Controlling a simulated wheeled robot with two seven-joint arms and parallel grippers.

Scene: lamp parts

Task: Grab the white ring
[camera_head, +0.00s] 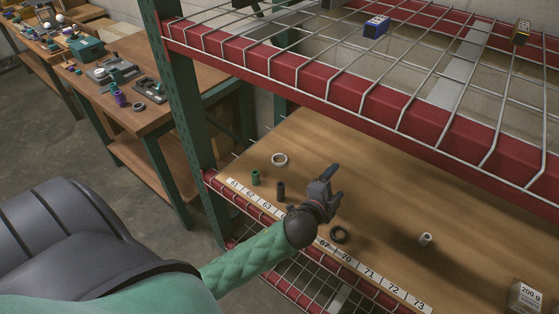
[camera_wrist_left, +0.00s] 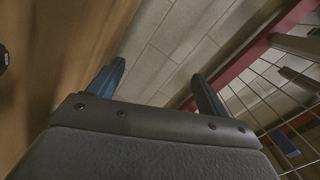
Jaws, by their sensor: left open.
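The white ring (camera_head: 279,165) lies flat on the wooden shelf board (camera_head: 375,185), behind the green and dark cylinders. My left gripper (camera_head: 335,184) is open and empty above the shelf, to the right of the ring and apart from it. In the left wrist view its two fingers (camera_wrist_left: 158,78) stand apart with nothing between them. The white ring does not show in that view. My right gripper is not in view.
A green cylinder (camera_head: 256,178), a dark cylinder (camera_head: 281,192) and a black ring (camera_head: 340,235) stand near the numbered front strip (camera_head: 370,275). A small pale cylinder (camera_head: 425,240) is farther right. A red beam and wire shelf (camera_head: 330,88) hang above.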

